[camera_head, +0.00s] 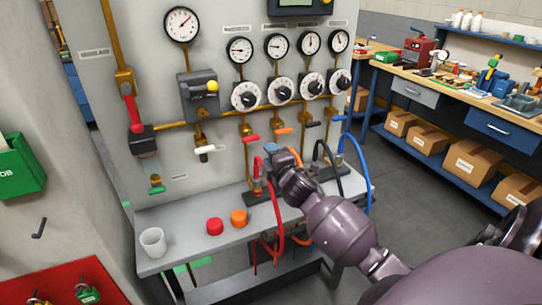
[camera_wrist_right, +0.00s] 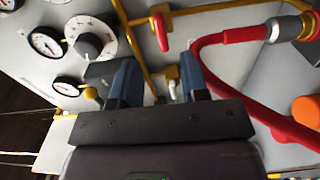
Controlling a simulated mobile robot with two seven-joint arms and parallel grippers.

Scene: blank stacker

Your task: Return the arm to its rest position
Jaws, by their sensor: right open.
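My right arm (camera_head: 340,230) reaches in from the lower right toward the grey gauge panel (camera_head: 225,105). My right gripper (camera_head: 271,152) is at the panel's lower middle, just above the table by the red hose (camera_head: 278,225). In the right wrist view my right gripper (camera_wrist_right: 157,72) has its two blue-grey fingers apart, with nothing held between them. The red hose (camera_wrist_right: 215,75) passes close to the right-hand finger there; I cannot tell whether they touch. A red valve handle (camera_wrist_right: 160,32) is beyond the fingertips. My left gripper is not in view.
The grey table (camera_head: 185,225) holds a white cup (camera_head: 153,242), a red cap (camera_head: 215,226) and an orange cap (camera_head: 239,217). A black hose (camera_head: 333,165) and a blue hose (camera_head: 366,175) hang to the right. Floor is open before the workbench (camera_head: 455,95).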

